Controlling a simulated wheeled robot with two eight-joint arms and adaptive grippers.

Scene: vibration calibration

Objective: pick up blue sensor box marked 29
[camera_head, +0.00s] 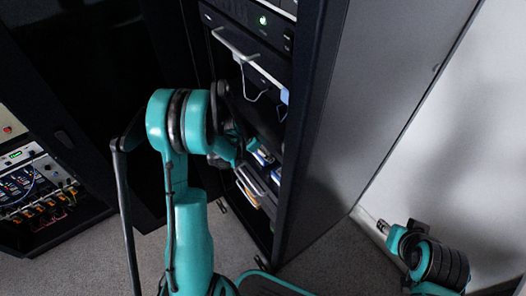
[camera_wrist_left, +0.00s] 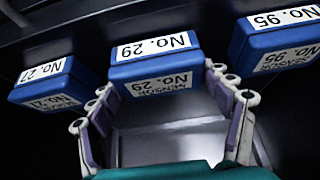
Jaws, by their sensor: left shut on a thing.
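The blue sensor box marked No. 29 (camera_wrist_left: 157,68) is in the upper middle of the left wrist view, with white labels on its top and front faces. My left gripper (camera_wrist_left: 163,84) has its fingertips at the two ends of this box and is shut on it. In the head view my left arm reaches into the dark rack, and its gripper is mostly hidden by the arm and rack edge. My right arm (camera_head: 440,262) is at the lower right of the head view, apart from the rack; its finger state is too small to tell.
A blue box marked No. 27 (camera_wrist_left: 47,84) is left of box 29, and one marked No. 95 (camera_wrist_left: 276,42) is right of it. The rack's side panel (camera_head: 365,100) stands right of my left arm. A cabinet with wiring (camera_head: 30,185) is at far left.

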